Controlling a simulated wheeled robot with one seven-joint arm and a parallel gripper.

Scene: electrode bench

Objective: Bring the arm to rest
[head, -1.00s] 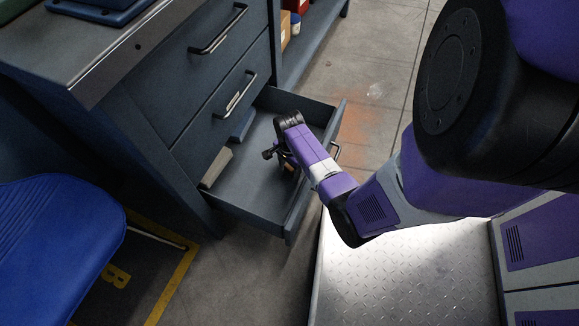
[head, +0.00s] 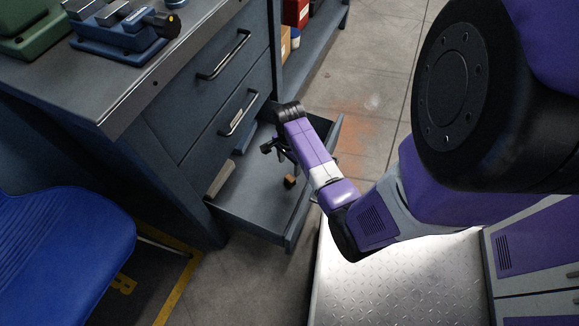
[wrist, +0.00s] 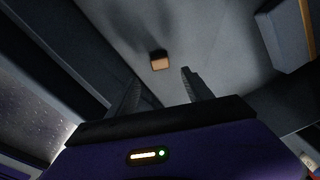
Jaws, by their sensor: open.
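My gripper (head: 277,150) is over the open bottom drawer (head: 250,205) of the grey bench in the head view. In the wrist view my gripper (wrist: 160,90) shows its two fingers apart with nothing between them. A small brown block (head: 290,181) lies on the drawer floor below the gripper. It also shows in the wrist view (wrist: 160,61), beyond the fingertips and apart from them. My arm reaches down from the right.
Light and blue-grey pieces lie along the drawer's inner side, one of them a beige block (head: 221,180). The bench top (head: 60,85) holds a blue fixture (head: 120,38). A blue chair (head: 65,225) stands at left. Tiled floor (head: 375,95) is clear behind.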

